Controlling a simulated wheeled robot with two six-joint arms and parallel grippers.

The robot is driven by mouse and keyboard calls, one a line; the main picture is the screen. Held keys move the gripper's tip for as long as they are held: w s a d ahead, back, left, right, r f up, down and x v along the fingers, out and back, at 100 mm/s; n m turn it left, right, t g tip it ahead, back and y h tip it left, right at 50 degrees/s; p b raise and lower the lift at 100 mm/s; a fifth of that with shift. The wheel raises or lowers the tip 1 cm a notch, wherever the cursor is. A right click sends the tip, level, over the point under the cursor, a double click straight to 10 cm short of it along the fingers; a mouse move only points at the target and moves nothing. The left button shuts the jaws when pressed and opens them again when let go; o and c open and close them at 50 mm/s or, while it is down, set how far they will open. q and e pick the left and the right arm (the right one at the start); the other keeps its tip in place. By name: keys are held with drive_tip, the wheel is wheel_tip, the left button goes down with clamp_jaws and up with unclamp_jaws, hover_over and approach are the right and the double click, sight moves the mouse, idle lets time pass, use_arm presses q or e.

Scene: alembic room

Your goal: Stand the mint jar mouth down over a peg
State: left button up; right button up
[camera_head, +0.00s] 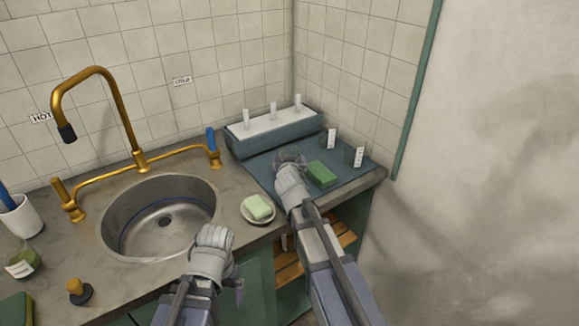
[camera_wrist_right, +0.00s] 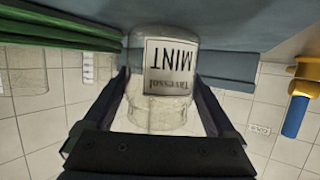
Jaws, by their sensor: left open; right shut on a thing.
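The mint jar (camera_wrist_right: 165,108) is clear glass with a white MINT label. In the right wrist view, whose picture is upside down, its broad base is against the blue-grey mat and its narrower neck points away from it, so it stands mouth up. My right gripper (camera_wrist_right: 165,90) is shut around its sides. In the head view the right gripper (camera_head: 288,160) mostly hides the jar on the mat (camera_head: 257,165). The white pegs (camera_head: 273,110) stand bare on a rack (camera_head: 270,135) behind it. My left gripper (camera_head: 215,238) is open and empty near the sink's front right.
Soap (camera_head: 258,207) sits on a dish left of the mat. The sink (camera_head: 155,220) and brass tap (camera_head: 140,160) are at left. A wall bounds the right.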

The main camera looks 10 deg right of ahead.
drive_tip(key=shift+f, duration=0.15)
drive_tip(key=o, duration=1.2)
drive_tip(key=shift+r, duration=0.3)
drive_tip(key=p+v, duration=0.4)
drive_tip(key=v, duration=0.8)
drive_tip(key=shift+f, duration=0.1)
